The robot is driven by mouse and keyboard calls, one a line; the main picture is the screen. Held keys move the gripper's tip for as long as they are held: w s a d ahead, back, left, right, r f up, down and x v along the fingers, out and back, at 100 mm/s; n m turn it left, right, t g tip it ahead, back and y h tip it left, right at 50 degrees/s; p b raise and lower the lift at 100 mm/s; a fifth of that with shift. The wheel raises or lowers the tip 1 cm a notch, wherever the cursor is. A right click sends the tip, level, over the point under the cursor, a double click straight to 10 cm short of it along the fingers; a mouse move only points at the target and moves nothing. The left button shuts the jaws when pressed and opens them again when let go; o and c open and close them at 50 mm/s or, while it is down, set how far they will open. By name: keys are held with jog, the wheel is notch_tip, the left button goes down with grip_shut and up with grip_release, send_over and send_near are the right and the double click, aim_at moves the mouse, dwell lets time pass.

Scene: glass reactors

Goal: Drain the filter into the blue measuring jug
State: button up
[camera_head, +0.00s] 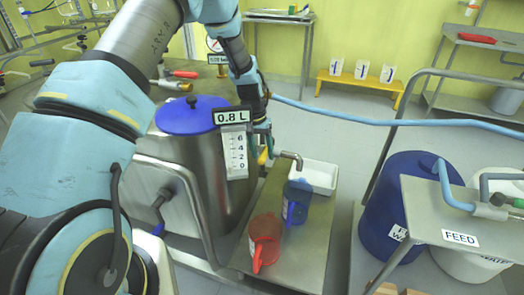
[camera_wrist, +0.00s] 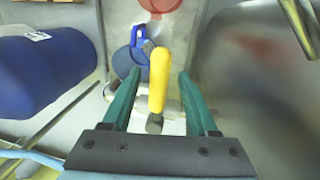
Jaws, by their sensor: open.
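The blue measuring jug (camera_head: 297,203) stands on a steel shelf under the outlet spout (camera_head: 292,157) of the steel filter vessel (camera_head: 188,168). The wrist view shows the jug (camera_wrist: 72,45) beyond the yellow valve handle (camera_wrist: 159,72). My gripper (camera_wrist: 160,78) is open, with one green finger on each side of this handle and visible gaps between. In the head view, my gripper (camera_head: 263,143) is beside the vessel near the spout, and the handle is mostly hidden. The vessel carries a blue lid, a level scale and a 0.8 L sign.
A red jug (camera_head: 265,240) stands on the shelf in front of the blue one. A white tray (camera_head: 321,175) lies behind. A blue barrel (camera_head: 398,205) and a bench marked FEED (camera_head: 455,212) are at the right. A blue hose (camera_head: 390,123) crosses the back.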

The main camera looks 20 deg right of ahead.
jog(key=shift+f, duration=0.1)
grip_shut()
dwell(0.5)
dwell(0.9)
